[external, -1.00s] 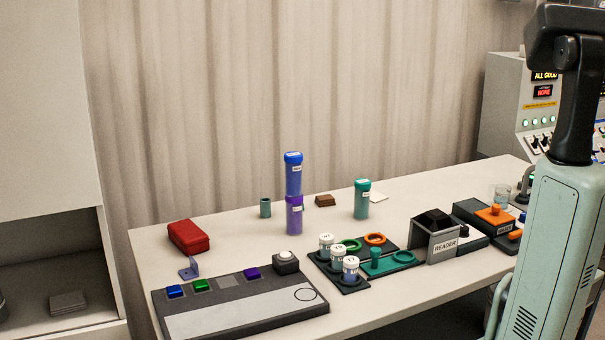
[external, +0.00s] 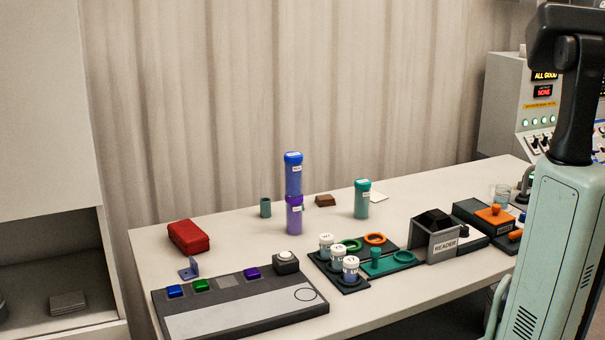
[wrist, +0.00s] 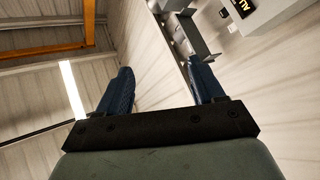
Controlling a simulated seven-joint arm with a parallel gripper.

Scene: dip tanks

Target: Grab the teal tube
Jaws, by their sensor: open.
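The teal tube (external: 362,201) stands upright on the table toward the back, right of the blue and purple tubes. It has a teal cap with a small white label. My gripper is out of the external view, where only my arm shows at the right. In the wrist view my gripper (wrist: 160,88) is open and empty, its two dark blue fingers apart. It points at the walls and ceiling, and no tube shows there.
White-capped vials (external: 326,243) and a reader (external: 438,243) stand in front.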

